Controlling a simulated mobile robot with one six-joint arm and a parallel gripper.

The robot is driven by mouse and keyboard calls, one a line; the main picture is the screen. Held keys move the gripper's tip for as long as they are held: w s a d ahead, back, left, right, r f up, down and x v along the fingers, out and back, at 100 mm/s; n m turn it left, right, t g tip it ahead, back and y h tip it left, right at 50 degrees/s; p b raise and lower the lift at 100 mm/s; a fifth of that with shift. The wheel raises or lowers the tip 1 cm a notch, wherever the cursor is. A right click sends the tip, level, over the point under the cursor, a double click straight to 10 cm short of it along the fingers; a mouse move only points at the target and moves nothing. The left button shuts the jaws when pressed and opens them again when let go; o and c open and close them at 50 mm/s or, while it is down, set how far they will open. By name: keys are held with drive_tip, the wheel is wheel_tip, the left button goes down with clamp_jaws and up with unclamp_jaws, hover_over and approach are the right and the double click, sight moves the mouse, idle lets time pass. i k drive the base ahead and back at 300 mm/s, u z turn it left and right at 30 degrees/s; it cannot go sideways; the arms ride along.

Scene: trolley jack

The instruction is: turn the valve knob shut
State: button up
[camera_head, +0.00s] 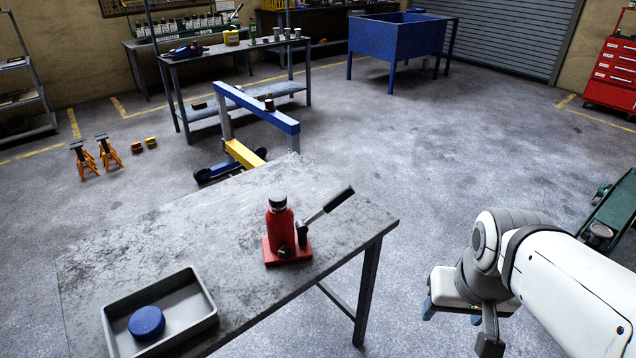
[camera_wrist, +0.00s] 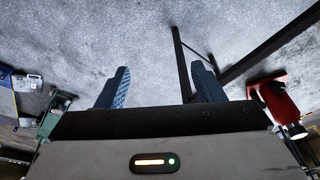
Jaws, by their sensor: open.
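A red bottle jack (camera_head: 280,226) stands upright on the worn grey workbench (camera_head: 345,230), with a dark cap and a black-gripped handle (camera_head: 338,200) slanting up to the right. A small dark valve knob (camera_head: 285,252) shows low on the jack's front; its turn position is too small to tell. My gripper (camera_head: 452,313) is off to the right of the bench, over the floor, open and empty, apart from the jack. In the wrist view its blue fingers (camera_wrist: 160,88) are spread with floor between them. The red jack (camera_wrist: 278,100) shows at the right there; the knob cannot be made out.
A grey tray (camera_head: 207,300) with a blue round object (camera_head: 147,322) lies at the bench's front left. A blue and yellow lifting frame (camera_head: 255,110) stands behind the bench. A green trolley jack (camera_head: 610,215) is at the far right. Floor between bench and gripper is clear.

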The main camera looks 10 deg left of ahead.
sight(285, 252)
drive_tip(key=z, duration=1.3)
drive_tip(key=k, duration=1.2)
drive_tip(key=u, duration=1.2)
drive_tip(key=i, duration=1)
